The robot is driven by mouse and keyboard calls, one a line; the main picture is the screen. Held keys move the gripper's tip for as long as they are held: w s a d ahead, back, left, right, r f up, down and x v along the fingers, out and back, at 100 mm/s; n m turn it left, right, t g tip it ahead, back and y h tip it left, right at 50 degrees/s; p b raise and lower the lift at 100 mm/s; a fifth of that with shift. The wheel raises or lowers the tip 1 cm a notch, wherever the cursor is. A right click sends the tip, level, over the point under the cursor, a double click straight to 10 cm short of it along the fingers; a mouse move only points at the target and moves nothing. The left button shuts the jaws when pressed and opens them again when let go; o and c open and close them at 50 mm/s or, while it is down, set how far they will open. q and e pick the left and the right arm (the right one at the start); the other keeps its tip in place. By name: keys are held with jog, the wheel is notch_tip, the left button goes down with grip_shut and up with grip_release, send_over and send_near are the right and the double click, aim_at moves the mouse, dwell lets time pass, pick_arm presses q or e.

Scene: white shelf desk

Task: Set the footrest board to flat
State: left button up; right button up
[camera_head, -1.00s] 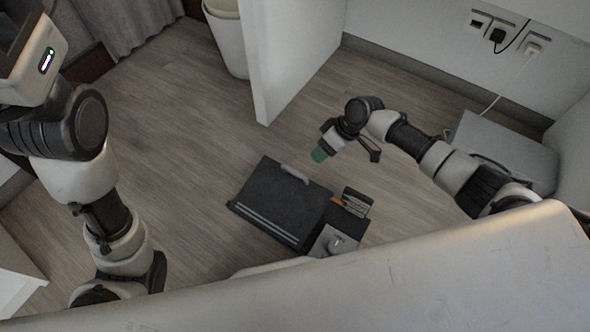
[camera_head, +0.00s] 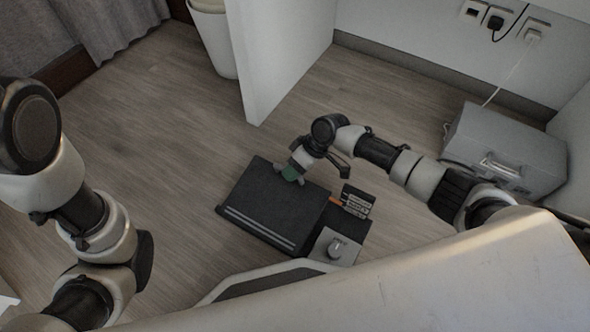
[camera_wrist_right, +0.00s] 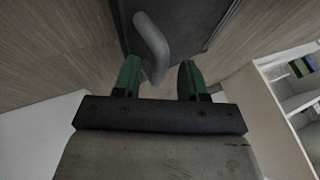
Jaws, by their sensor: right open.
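The footrest board (camera_head: 270,207) is a dark flat panel on the floor, with a pale strip along its near edge. A grey curved handle (camera_wrist_right: 150,45) on the board's far edge shows in the right wrist view, between and just beyond the green fingertips. My right gripper (camera_head: 290,175) is open at the board's far edge, over the handle, and hides most of it in the head view. The right gripper also shows in the right wrist view (camera_wrist_right: 158,78). I cannot tell whether its fingers touch the handle. My left gripper is out of view; only my left arm shows.
Beside the board are a grey plate with a knob (camera_head: 335,247) and a small dark panel with orange marks (camera_head: 356,201). A grey case (camera_head: 508,150) stands at the right, a white divider panel (camera_head: 280,55) behind. The floor left of the board is clear.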

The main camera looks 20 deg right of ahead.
grip_shut()
jog(key=shift+w+d+f+b, duration=0.2)
jog(key=shift+d+f+b, duration=0.05)
jog(key=shift+f, duration=0.4)
jog(key=shift+w+d+f+b, duration=0.2)
jog(key=shift+w+f+b, duration=0.05)
jog(key=shift+f, duration=0.45)
jog(key=shift+w+d+f+b, duration=0.2)
jog(key=shift+d+f+b, duration=0.05)
jog(key=shift+f, duration=0.4)
jog(key=shift+d, duration=0.15)
jog(key=shift+c, duration=1.9)
grip_release()
jog(key=o, duration=0.4)
jog(key=shift+w+f, duration=0.1)
